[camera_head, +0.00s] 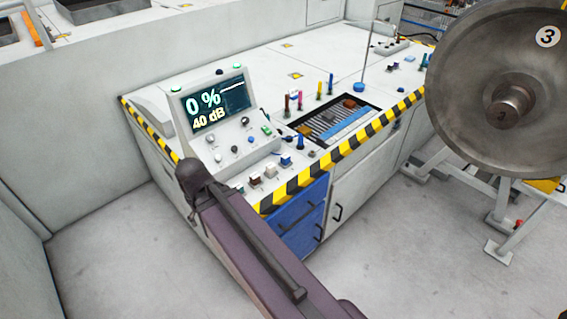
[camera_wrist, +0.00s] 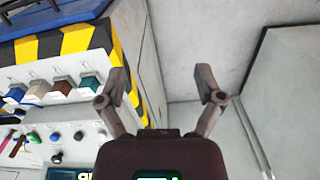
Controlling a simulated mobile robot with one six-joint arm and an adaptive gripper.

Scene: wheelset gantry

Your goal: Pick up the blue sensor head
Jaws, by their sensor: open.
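A small blue block-shaped head (camera_head: 286,159), which I take for the blue sensor head, stands at the right end of a row of small heads near the bench's front edge. In the wrist view it appears at the left edge (camera_wrist: 15,94), the leftmost of the row. In the head view my arm reaches up toward the bench corner; my gripper's fingers are not distinguishable there.
White, brown and teal heads (camera_wrist: 89,84) stand in the same row. A console with a screen (camera_head: 216,103) rises behind it. A black-and-yellow striped edge (camera_head: 310,174) borders the bench (camera_head: 180,85). A large wheel (camera_head: 480,60) stands at right. The floor in front is clear.

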